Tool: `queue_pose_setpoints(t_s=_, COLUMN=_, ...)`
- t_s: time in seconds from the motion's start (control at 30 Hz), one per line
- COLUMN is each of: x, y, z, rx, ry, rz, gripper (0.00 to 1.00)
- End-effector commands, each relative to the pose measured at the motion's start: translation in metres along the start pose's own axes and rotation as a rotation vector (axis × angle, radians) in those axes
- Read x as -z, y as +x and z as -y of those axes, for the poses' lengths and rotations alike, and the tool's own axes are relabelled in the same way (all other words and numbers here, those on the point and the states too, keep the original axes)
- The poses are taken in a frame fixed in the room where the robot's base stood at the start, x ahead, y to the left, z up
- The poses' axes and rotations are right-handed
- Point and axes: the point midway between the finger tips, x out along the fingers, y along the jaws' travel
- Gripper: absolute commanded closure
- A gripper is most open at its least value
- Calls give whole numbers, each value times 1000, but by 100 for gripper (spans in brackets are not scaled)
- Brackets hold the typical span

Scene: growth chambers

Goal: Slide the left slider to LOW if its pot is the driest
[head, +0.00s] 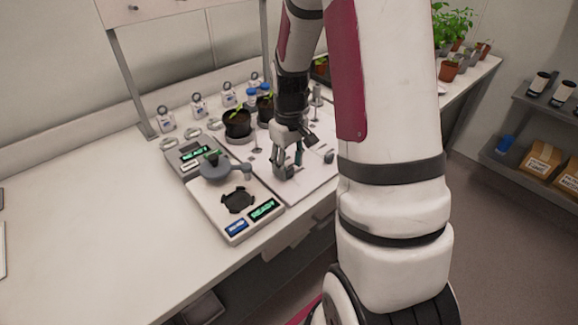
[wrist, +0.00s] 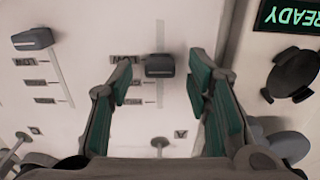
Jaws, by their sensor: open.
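My gripper (wrist: 160,78) is open, its green-padded fingers on either side of a dark slider knob (wrist: 160,66) in the wrist view; I cannot tell whether they touch it. A second slider knob (wrist: 33,38) is at the upper left, farther from the device with the READY screen. In the head view my gripper (head: 289,168) is low over the white panel (head: 300,188). Two dark pots with seedlings, a nearer pot (head: 238,124) and a farther pot (head: 265,110), stand behind it.
A grey device (head: 238,222) with READY screens is left of my gripper, close by. Several small tagged containers (head: 198,104) line the wall. Short posts (wrist: 160,143) stand on the panel. The bench (head: 80,220) is clear at left. Potted plants (head: 449,70) stand far right.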

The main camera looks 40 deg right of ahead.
Motion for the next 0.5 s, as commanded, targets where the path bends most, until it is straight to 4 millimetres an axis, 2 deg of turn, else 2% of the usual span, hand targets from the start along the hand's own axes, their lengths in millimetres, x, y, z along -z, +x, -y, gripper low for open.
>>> queue_pose_setpoints(t_s=0.3, x=1, y=-64, z=-1, rx=-3, ry=0, rz=-5, gripper=55)
queue_pose_setpoints(t_s=0.5, x=1, y=-95, z=0, rx=-2, ry=0, rz=-4, gripper=55)
